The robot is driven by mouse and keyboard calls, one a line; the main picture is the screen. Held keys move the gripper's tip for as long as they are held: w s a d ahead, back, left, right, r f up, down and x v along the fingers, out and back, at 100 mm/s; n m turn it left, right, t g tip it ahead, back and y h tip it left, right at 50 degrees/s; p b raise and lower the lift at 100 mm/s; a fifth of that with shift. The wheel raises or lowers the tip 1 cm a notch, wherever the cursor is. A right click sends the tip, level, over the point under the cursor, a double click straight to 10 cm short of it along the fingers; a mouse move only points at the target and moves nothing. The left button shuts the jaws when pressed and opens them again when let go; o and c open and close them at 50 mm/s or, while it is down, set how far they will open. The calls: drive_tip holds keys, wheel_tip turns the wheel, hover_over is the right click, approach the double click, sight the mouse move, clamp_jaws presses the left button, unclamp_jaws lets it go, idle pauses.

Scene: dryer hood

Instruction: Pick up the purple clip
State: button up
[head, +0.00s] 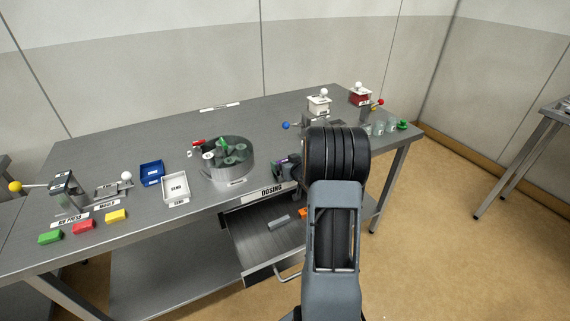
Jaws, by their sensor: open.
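The gripper is open. I cannot tell whether the purple piece lies between the fingers or beside them. Its shape and lower part are not clear.
The round tray (232,178) holds green and grey parts. An open drawer (262,243) below the label "DOSING" holds a grey piece (279,222) and an orange piece (303,212). Blue (152,168) and white (175,201) bins stand left. Lever fixtures stand at both ends.

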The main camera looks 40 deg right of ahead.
drive_tip(key=shift+c, duration=0.4)
drive_tip(key=c, duration=0.9)
